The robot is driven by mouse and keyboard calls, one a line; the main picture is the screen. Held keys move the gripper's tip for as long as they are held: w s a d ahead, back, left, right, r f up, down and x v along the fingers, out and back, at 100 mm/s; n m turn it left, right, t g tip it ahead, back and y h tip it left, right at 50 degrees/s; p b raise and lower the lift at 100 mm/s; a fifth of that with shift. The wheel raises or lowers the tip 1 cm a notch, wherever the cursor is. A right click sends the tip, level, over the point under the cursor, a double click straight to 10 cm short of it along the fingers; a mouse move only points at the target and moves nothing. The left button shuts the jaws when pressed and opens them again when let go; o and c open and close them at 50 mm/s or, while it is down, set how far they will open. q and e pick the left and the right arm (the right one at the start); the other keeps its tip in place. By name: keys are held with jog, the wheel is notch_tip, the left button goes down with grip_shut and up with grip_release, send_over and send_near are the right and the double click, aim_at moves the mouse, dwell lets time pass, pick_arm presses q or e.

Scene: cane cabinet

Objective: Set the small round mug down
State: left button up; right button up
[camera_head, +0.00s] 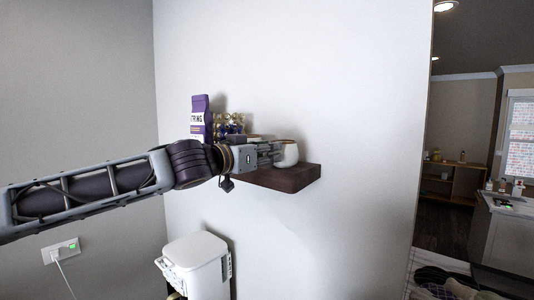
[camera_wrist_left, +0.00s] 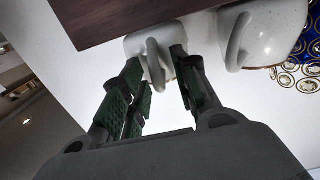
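A small round white mug (camera_head: 287,154) is at the right end of the dark wooden wall shelf (camera_head: 292,178). My left gripper (camera_head: 275,152) reaches it from the left. In the left wrist view, the mug (camera_wrist_left: 135,45) shows ahead of my left gripper (camera_wrist_left: 156,62). Its handle stands between the two green-padded fingers, with a visible gap on each side. The fingers are apart, and their tips are close to the mug's body; whether they touch it is unclear. The mug's underside contact with the shelf is hard to see. My right gripper is out of view.
A second, speckled white mug (camera_wrist_left: 278,35) with a handle is close by in the left wrist view. A purple and white package (camera_head: 200,118) and a gold-and-blue patterned item (camera_head: 229,122) stand on the shelf behind my arm. A white bin (camera_head: 200,265) is below.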

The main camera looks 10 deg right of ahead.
pick_arm(q)
jog(key=shift+r, duration=0.15)
jog(key=b+v, duration=0.2)
jog(key=v, duration=1)
dwell(0.4)
dwell(0.8)
